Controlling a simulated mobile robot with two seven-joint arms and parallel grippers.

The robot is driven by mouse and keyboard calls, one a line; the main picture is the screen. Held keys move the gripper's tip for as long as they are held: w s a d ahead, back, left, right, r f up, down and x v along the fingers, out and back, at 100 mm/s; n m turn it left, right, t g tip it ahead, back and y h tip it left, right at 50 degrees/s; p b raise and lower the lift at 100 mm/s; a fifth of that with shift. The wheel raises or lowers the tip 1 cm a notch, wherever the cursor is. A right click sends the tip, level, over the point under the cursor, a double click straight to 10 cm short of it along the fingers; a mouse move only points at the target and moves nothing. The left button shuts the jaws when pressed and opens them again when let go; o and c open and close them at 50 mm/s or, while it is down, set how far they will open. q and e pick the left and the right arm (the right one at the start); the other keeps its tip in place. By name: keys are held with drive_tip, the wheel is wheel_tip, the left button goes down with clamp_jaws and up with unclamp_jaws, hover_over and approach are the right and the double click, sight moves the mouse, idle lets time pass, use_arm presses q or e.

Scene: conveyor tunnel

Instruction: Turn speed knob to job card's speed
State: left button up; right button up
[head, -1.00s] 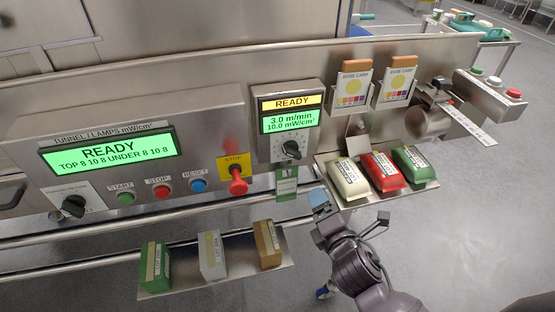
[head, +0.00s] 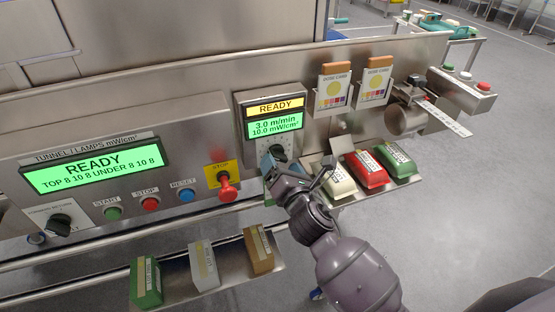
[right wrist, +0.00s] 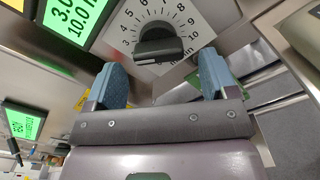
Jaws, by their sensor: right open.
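The speed knob (right wrist: 158,46) is black and sits on a white dial numbered to 10 in the right wrist view. It is partly hidden behind my gripper in the head view (head: 278,153). The display above it (head: 274,124) reads 3.0 m/min and 10.0 mW/cm², under a yellow READY strip. My right gripper (right wrist: 160,80) is open, with its blue-padded fingers just short of the knob and on either side of it, not touching. It also shows in the head view (head: 274,162). No job card is readable. My left gripper is not in view.
Left of the knob are a red stop button (head: 225,186) and a large READY panel (head: 92,168). A tray with white, red (head: 366,169) and green packs is to the right. Boxes (head: 204,266) stand on a lower shelf. Two dose cards (head: 334,90) hang above.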

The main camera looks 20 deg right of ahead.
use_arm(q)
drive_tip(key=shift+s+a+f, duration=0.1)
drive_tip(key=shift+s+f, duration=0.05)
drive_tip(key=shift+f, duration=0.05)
use_arm(e)
drive_tip(key=shift+w, duration=1.45)
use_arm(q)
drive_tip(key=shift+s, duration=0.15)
